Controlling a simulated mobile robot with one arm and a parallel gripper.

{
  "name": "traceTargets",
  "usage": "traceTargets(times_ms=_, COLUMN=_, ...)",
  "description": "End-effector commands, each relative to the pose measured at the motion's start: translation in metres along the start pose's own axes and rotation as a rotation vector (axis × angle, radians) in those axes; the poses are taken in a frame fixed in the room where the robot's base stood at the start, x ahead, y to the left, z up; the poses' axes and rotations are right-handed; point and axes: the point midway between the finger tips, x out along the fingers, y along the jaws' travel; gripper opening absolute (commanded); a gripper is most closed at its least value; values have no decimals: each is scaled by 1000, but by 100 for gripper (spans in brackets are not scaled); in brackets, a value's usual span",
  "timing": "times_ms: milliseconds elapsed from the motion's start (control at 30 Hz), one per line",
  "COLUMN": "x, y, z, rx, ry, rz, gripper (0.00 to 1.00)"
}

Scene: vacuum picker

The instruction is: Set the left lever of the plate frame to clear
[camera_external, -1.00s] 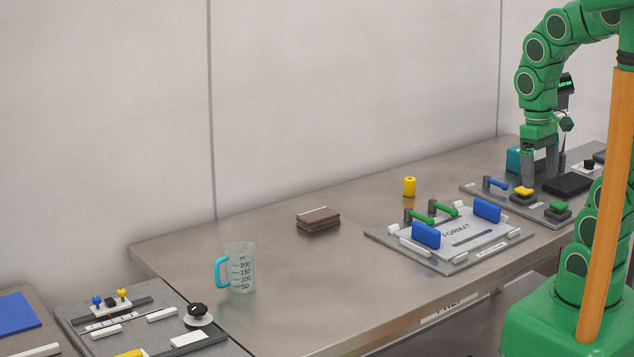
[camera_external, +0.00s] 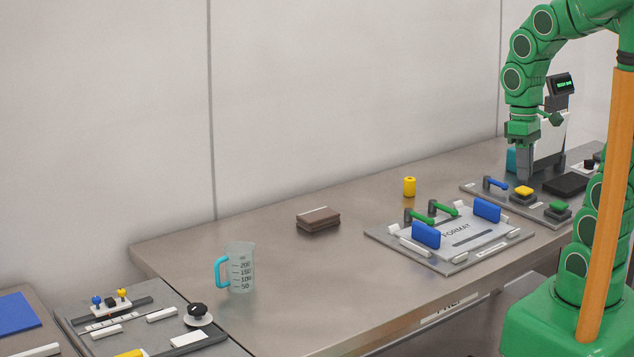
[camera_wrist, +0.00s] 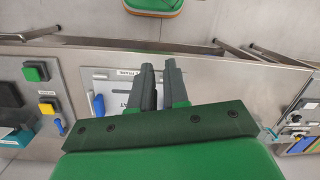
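The plate frame (camera_external: 466,262) is a grey board on the bench holding a white plate marked FORMAT (camera_external: 460,232). Two green levers stand along its back edge, the left lever (camera_external: 420,218) and the right lever (camera_external: 443,208); both handles point to the right in the external view. My gripper (camera_external: 525,178) hangs fingers down, up and to the right of the frame, apart from the levers. In the wrist view my gripper (camera_wrist: 160,66) has a gap between its fingers and nothing in it. There it covers part of the plate frame (camera_wrist: 87,76), and the green levers are hidden.
Blue blocks (camera_external: 426,235) (camera_external: 487,209) stand on the frame. A panel with a blue lever (camera_external: 497,184), yellow button (camera_external: 523,191) and green button (camera_external: 558,207) lies right. A yellow cylinder (camera_external: 409,187), brown block (camera_external: 318,219) and measuring jug (camera_external: 240,268) stand on the bench.

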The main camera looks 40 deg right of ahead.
Motion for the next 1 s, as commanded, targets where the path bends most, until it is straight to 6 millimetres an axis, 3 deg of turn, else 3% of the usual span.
traceTargets(times_ms=100, x=-3, y=6, z=-21, rx=-96, ry=9, rz=-15, gripper=0)
traceTargets(times_ms=567, x=-9, y=32, z=-100, rx=-452, ry=74, rz=-63, gripper=0)
traceTargets(times_ms=1000, x=-2, y=72, z=-170, rx=-758, ry=149, rz=-91, gripper=0)
